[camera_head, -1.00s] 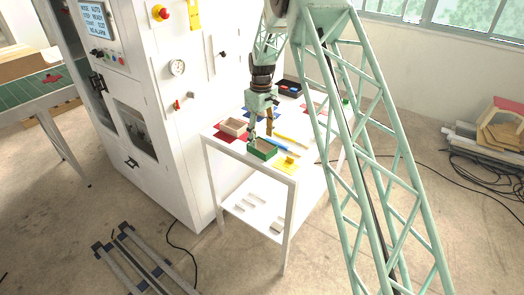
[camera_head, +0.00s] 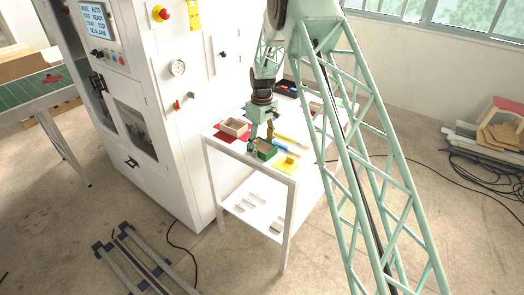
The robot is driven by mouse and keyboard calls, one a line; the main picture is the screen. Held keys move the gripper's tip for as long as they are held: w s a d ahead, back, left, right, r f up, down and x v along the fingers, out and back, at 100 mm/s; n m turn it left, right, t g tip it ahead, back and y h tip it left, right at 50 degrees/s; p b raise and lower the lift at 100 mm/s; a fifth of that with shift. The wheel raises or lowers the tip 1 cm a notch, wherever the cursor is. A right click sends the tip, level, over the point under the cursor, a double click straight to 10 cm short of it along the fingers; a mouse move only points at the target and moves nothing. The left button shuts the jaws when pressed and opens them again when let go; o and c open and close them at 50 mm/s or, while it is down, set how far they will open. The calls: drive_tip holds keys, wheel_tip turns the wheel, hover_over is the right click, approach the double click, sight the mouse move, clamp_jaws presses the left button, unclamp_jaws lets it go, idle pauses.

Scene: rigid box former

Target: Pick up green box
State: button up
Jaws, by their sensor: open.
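The green box (camera_head: 264,153) is a small open-topped tray with a tan inside. It stands on the white table (camera_head: 223,145) near its front edge. My gripper (camera_head: 262,142) is open and points down right at the box. One finger is at the box's left side and the other is at its far right side. Whether the fingers touch the walls is too small to tell. The arm and fingers hide part of the box's far side.
A beige box (camera_head: 235,127) on a red sheet stands to the left. A yellow piece (camera_head: 288,163) lies close to the right, with blue and yellow pens (camera_head: 290,147) behind it. A dark tray (camera_head: 287,88) is at the back. The white machine (camera_head: 180,120) stands left of the table.

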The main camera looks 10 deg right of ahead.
sight(262, 151)
idle(0.4)
drive_tip(key=c, duration=0.6)
drive_tip(key=shift+c, duration=0.2)
drive_tip(key=shift+r, duration=0.15)
drive_tip(key=shift+r, duration=1.6)
drive_tip(key=s+d, duration=0.1)
drive_tip(key=s, duration=0.4)
drive_tip(key=s+d+r+b, duration=0.1)
drive_tip(key=s+d, duration=0.1)
drive_tip(key=s, duration=0.3)
drive_tip(key=s+d, duration=0.2)
drive_tip(key=s, duration=0.3)
drive_tip(key=shift+d+r+b, duration=0.25)
drive_tip(key=shift+b, duration=0.1)
